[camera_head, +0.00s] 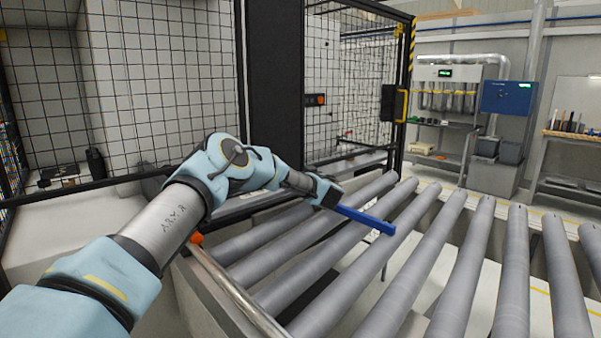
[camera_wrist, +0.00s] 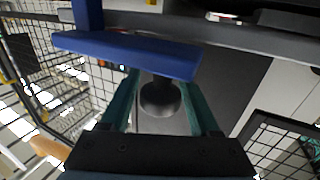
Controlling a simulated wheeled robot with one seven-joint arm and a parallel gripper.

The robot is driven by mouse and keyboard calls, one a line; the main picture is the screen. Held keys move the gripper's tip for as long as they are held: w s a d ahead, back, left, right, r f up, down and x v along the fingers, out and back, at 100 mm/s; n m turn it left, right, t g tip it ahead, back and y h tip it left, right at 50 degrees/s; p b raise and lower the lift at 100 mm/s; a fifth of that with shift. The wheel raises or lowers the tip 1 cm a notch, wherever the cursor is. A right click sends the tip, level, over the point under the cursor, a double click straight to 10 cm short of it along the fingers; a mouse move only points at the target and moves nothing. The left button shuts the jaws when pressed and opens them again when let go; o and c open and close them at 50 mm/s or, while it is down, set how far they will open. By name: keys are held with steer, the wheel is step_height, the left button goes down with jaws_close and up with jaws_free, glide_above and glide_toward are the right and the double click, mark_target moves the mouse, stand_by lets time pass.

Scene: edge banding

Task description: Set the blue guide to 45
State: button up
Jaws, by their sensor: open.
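The blue guide (camera_head: 366,219) is a straight bar that sticks out over the grey rollers, slanting down to the right from beside my gripper (camera_head: 327,194). In the wrist view the blue guide (camera_wrist: 130,53) crosses the upper part, and a blue upright piece meets it at the left. My gripper (camera_wrist: 163,88) shows two teal fingers set apart there. A dark round knob (camera_wrist: 160,97) lies between the fingers, under the bar. The fingertips are partly hidden by the bar, so I cannot tell whether they touch the knob. No angle scale is readable.
Inclined grey rollers (camera_head: 437,245) fill the middle and right. A metal rail with an orange end (camera_head: 196,239) runs along their near side. Black mesh fencing (camera_head: 120,90) and a dark post (camera_head: 275,80) stand behind my arm. A blue box (camera_head: 507,97) hangs on the far wall.

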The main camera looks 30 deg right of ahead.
steer(key=shift+o, duration=0.5)
steer(key=s+a+b, duration=0.2)
steer(key=s+b, duration=0.1)
steer(key=s, duration=0.7)
steer(key=shift+s+b, duration=0.3)
steer(key=shift+a, duration=0.1)
